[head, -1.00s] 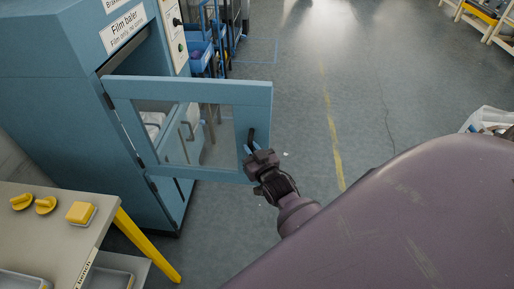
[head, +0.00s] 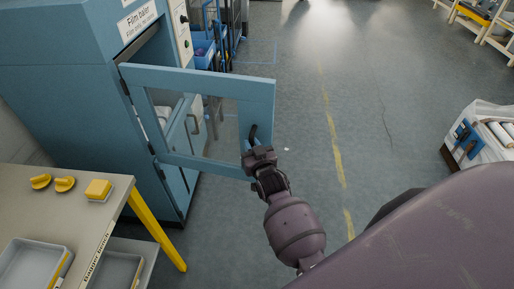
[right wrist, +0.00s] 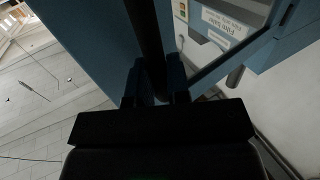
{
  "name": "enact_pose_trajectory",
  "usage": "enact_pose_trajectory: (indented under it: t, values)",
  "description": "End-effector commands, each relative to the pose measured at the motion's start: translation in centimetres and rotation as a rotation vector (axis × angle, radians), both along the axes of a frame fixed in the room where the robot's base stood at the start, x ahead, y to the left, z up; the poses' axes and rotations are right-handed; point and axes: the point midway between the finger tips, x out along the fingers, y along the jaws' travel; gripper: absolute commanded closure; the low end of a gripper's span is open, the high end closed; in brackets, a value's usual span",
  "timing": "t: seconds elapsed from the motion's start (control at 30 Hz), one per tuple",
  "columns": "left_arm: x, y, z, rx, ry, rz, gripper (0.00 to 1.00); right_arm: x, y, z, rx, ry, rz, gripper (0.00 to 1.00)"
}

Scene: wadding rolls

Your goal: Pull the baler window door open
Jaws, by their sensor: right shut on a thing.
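The baler window door (head: 259,100) is a blue frame around a clear pane. In the head view it stands swung out from the blue film baler (head: 62,110), hinged at its left edge. A dark bar handle (head: 253,134) is on the door's right side. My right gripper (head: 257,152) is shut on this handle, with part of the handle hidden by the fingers. In the right wrist view the dark handle bar (right wrist: 147,40) runs between the two fingers (right wrist: 155,82), close to the blue door frame (right wrist: 92,35). My left gripper is not in view.
A crate of white rolls (head: 480,135) stands at right. The floor (head: 310,110) right of the door is clear.

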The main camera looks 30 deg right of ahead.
Motion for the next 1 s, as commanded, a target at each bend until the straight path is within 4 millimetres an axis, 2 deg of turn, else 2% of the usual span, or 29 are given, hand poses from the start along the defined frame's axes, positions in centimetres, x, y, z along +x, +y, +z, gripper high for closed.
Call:
enact_pose_trajectory:
  t: [0.03,0.6,0.63,0.77,0.8,1.0]
  values:
    - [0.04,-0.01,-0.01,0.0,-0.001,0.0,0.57,0.46,0.71,0.42,0.004,-0.009,0.009,1.0]
    - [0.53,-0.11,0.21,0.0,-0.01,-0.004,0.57,0.73,0.9,0.5,0.003,-0.01,0.008,1.0]
    - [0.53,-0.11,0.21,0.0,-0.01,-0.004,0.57,0.73,0.9,0.5,0.003,-0.01,0.008,0.82]
    - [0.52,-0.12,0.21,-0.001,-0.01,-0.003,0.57,0.7,0.8,0.47,0.003,-0.01,0.007,0.62]
    - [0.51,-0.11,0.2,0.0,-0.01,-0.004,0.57,0.67,0.76,0.43,0.002,-0.009,0.006,0.59]
    - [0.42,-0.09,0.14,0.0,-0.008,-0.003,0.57,0.53,0.53,0.23,0.001,-0.004,0.003,0.59]
